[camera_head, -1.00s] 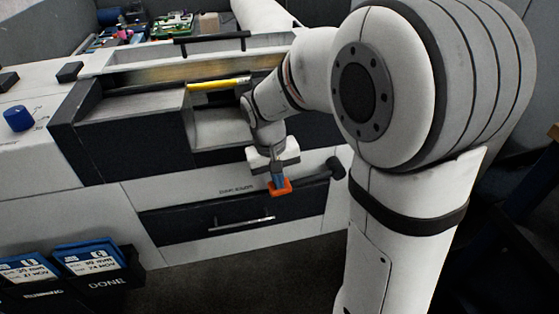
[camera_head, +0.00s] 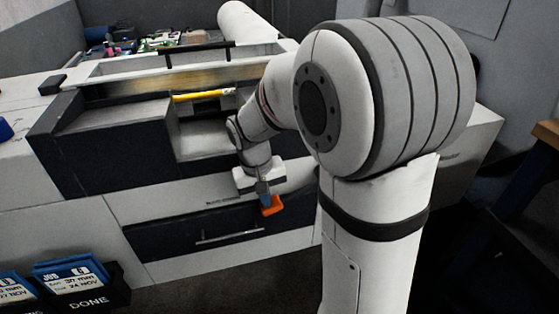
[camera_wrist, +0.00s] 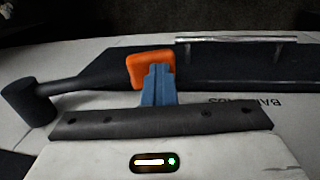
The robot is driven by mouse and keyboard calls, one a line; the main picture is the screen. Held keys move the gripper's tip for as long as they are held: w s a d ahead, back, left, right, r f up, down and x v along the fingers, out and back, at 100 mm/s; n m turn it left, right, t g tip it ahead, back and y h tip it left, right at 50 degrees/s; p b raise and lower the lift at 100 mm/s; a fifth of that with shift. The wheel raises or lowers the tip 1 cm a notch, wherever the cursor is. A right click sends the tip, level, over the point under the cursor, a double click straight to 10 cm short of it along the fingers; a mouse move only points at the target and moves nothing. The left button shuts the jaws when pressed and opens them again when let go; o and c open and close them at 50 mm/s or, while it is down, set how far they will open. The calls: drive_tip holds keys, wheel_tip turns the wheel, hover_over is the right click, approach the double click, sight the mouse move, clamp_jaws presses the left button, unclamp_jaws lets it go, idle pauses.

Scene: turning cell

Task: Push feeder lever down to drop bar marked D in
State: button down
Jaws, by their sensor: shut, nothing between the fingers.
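My gripper (camera_head: 265,197) has blue fingers (camera_wrist: 158,86), shut and empty, in front of the machine's lower front. An orange piece (camera_head: 271,206) is at their tips; it also shows in the wrist view (camera_wrist: 150,69), partly behind the fingers. I cannot tell what it is fixed to. In the wrist view a dark lever-like rod (camera_wrist: 70,86) with a black knob (camera_wrist: 30,106) lies left of the fingers; my arm hides the knob in the head view. A yellow bar (camera_head: 202,96) lies in the recess above. No letter D is readable.
A dark drawer front with a metal handle (camera_head: 228,238) is below my gripper; the handle also shows in the wrist view (camera_wrist: 237,40). A rack holds blue job cards (camera_head: 70,274) and reads DONE, at lower left. The floor in front is clear.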

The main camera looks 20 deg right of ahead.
drive_tip(key=shift+s+d+f, duration=0.1)
drive_tip(key=shift+s+f, duration=0.1)
drive_tip(key=a+r+p, duration=0.3)
drive_tip(key=a+r, duration=0.2)
drive_tip(key=r, duration=0.8)
drive_tip(key=shift+w+r, duration=0.3)
